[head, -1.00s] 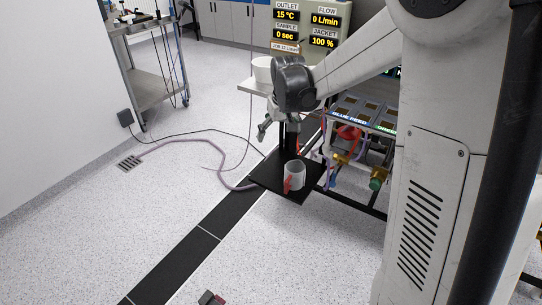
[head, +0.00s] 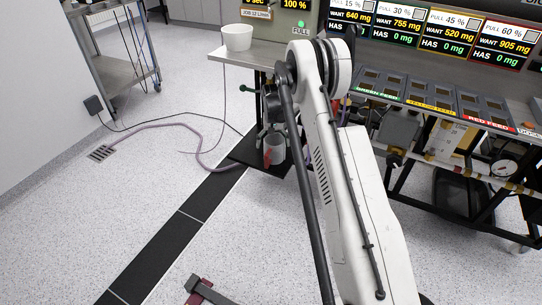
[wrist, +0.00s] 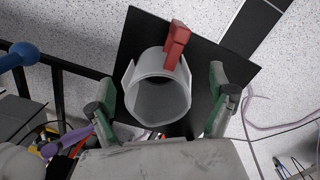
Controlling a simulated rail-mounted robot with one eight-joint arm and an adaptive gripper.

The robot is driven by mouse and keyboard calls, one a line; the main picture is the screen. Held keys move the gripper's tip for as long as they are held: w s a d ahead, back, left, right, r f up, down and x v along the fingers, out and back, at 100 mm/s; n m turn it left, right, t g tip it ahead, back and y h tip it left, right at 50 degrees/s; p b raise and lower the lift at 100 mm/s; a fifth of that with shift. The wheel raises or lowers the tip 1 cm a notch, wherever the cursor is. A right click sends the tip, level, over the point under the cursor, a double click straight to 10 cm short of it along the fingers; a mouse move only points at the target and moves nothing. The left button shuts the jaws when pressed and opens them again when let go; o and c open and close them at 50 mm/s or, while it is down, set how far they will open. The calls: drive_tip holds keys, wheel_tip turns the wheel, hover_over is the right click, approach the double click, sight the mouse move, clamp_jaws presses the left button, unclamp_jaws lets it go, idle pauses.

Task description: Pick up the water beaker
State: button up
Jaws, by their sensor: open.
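The water beaker (head: 275,150) is a pale grey, open-topped cup with a red handle or clip (head: 267,158). It stands on a low black square plate (wrist: 213,62) beneath the bench's left end. In the wrist view the beaker (wrist: 158,85) appears between the two green-padded fingers of my gripper (wrist: 161,82), with its red part pointing away. My gripper is open, one finger on either side. I cannot tell whether either finger touches the beaker. In the head view my arm partly hides the gripper and the plate.
A white bowl (head: 237,37) sits on the shelf above the plate. The feed bench (head: 440,100), with tubes and a frame below, lies to the right. A purple hose (head: 200,140) and black cable run along the floor. A metal cart (head: 120,60) stands at back left.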

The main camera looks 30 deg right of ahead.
drive_tip(key=shift+m, duration=0.5)
drive_tip(key=shift+w+d+f+b, duration=0.3)
drive_tip(key=shift+w+f+b, duration=0.05)
drive_tip(key=shift+f, duration=0.65)
drive_tip(key=shift+w+d+f+b, duration=0.25)
drive_tip(key=shift+w+f+b, duration=0.05)
drive_tip(key=shift+f, duration=0.7)
drive_tip(key=shift+w+d+f+b, duration=0.3)
drive_tip(key=shift+w+f+b, duration=0.05)
drive_tip(key=shift+f, duration=0.65)
drive_tip(key=shift+c, duration=0.5)
drive_tip(key=c, duration=1.2)
